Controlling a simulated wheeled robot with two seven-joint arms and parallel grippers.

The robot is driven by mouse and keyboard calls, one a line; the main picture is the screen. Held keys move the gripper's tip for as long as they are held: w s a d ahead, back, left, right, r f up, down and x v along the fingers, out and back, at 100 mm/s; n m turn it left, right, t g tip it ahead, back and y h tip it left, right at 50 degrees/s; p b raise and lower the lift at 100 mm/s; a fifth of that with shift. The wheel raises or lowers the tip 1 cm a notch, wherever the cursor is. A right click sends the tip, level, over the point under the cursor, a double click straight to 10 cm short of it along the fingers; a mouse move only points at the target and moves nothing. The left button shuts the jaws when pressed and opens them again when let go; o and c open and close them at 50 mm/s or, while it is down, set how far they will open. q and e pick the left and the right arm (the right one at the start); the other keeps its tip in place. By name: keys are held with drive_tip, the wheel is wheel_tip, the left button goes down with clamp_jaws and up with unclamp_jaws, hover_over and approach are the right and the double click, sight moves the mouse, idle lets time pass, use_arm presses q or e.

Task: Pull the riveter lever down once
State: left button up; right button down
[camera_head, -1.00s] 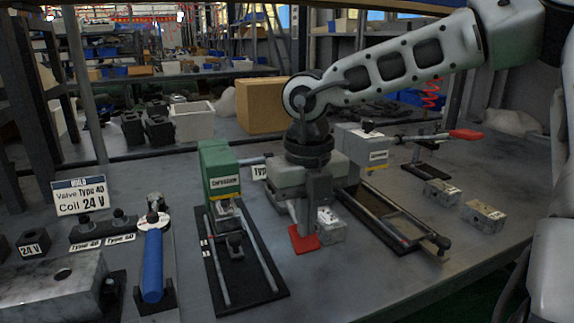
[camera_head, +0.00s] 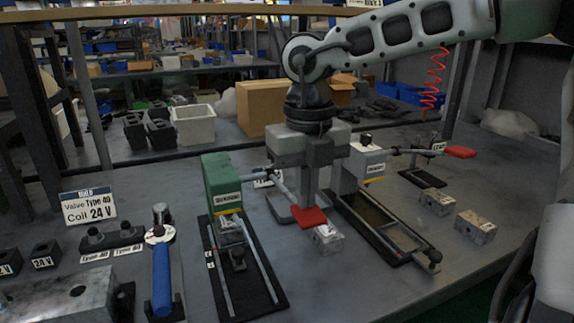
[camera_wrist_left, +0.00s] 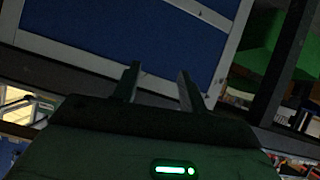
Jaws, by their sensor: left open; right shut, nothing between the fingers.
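A green press-like machine (camera_head: 222,183) stands on a black rail base at centre left in the head view. Its lever ends in a red handle (camera_head: 311,217), which slopes down to the right. A similar grey machine (camera_head: 366,160) to its right has a near-level lever with a red handle (camera_head: 460,152). Which is the riveter I cannot read from the labels. My right gripper (camera_head: 309,196) points down, shut and empty, just behind the nearer red handle; I cannot tell whether they touch. My left gripper (camera_wrist_left: 159,70) is open and empty in the left wrist view.
A blue-handled tool (camera_head: 161,275) and a sign (camera_head: 89,206) are at the left. Small metal blocks lie at the right (camera_head: 476,227) and by the nearer red handle (camera_head: 328,238).

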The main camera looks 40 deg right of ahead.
wheel_tip(320, 180, up, 2)
drive_tip(key=shift+r+p, duration=0.1)
drive_tip(key=shift+p, duration=0.45)
drive_tip(key=shift+r+p, duration=0.55)
drive_tip(key=shift+r, duration=0.3)
use_arm(q)
drive_tip(key=r+p, duration=0.2)
drive_tip(key=p, duration=0.1)
drive_tip(key=shift+a+r+g+y, duration=0.15)
drive_tip(key=shift+a+g+y, duration=0.15)
drive_tip(key=shift+a+y, duration=0.1)
use_arm(e)
wheel_tip(320, 180, up, 5)
use_arm(q)
drive_tip(key=shift+d, duration=0.1)
drive_tip(key=shift+s, duration=0.15)
use_arm(e)
drive_tip(key=shift+s, duration=0.1)
